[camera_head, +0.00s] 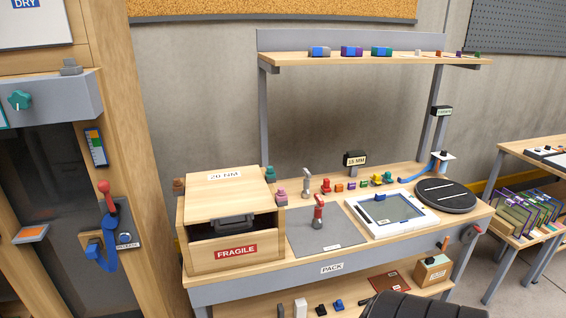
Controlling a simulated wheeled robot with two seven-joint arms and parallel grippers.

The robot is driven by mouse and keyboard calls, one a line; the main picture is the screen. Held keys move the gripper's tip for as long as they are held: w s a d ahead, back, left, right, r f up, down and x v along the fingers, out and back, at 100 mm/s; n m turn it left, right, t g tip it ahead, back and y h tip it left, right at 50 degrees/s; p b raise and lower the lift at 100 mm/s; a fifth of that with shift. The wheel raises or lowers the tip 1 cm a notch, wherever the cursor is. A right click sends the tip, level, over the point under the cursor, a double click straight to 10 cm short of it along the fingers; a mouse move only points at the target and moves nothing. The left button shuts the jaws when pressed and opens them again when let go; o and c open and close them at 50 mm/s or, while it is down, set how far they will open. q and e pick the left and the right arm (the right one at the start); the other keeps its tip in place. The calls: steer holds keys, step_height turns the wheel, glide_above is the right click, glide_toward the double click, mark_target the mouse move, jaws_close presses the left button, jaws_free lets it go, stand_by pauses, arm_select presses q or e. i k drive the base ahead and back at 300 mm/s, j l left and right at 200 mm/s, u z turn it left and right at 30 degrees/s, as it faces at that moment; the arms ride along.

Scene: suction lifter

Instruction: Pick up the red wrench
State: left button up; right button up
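A red tool with a grey lower part (318,210) stands on the grey mat (300,238) on the workbench, just right of the wooden crate. It may be the red wrench, but it is too small here to be sure of its shape. A similar pale grey tool (306,182) stands behind it.
A wooden crate (199,252) marked FRAGILE, its lid (224,192) raised, stands left of the mat. A white-framed tray (413,223) and dark round disc (444,195) stand right. Small coloured parts (351,187) line the back. An upper shelf (350,59) overhangs.

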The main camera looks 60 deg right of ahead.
mark_target(317, 222)
steer(key=z, duration=2)
